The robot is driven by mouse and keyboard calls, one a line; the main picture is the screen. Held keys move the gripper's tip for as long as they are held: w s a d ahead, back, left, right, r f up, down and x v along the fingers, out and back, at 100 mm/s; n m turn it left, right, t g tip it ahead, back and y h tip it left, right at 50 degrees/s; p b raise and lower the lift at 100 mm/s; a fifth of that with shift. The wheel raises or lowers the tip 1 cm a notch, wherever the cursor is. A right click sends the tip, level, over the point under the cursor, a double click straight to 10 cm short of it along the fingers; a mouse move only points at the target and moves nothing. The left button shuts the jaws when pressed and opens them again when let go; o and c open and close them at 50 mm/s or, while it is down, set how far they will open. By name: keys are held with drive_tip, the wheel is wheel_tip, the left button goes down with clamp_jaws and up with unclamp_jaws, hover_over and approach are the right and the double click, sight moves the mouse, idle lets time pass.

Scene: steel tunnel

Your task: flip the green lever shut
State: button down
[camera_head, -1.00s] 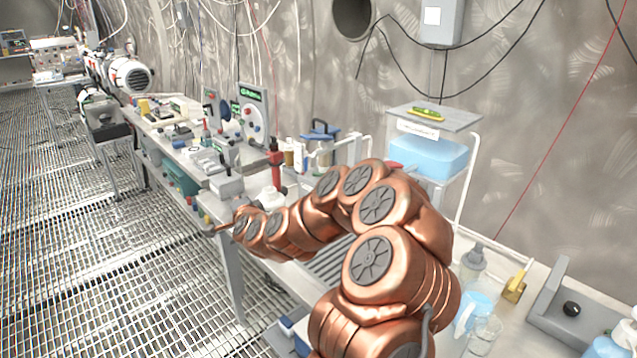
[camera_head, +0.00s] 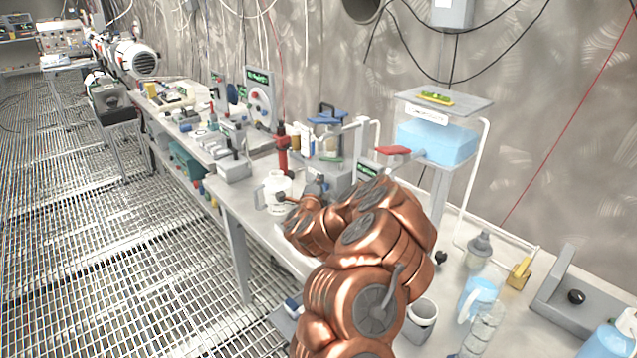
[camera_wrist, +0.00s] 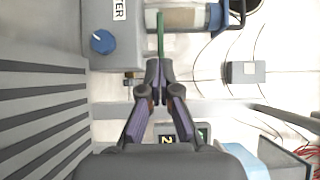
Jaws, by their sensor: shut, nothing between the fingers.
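My gripper (camera_wrist: 159,66) is shut and empty. Its fingertips meet right at the lower end of the lever in the picture; I cannot tell whether they touch it. In the head view a small green bar (camera_head: 333,159) shows above a grey box, just beyond my arm. My arm hides most of the gripper there.
A red lever (camera_head: 393,150) and a blue tank (camera_head: 436,141) stand right of the grey box. A white jug (camera_head: 276,191) stands to its left, close to my arm. A red post (camera_head: 282,150) is behind the jug. The grated floor is clear.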

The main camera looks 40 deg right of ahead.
sight(326, 160)
drive_tip(key=shift+p+x, duration=1.45)
drive_tip(key=shift+x, duration=3.95)
drive_tip(key=shift+w+f, duration=0.1)
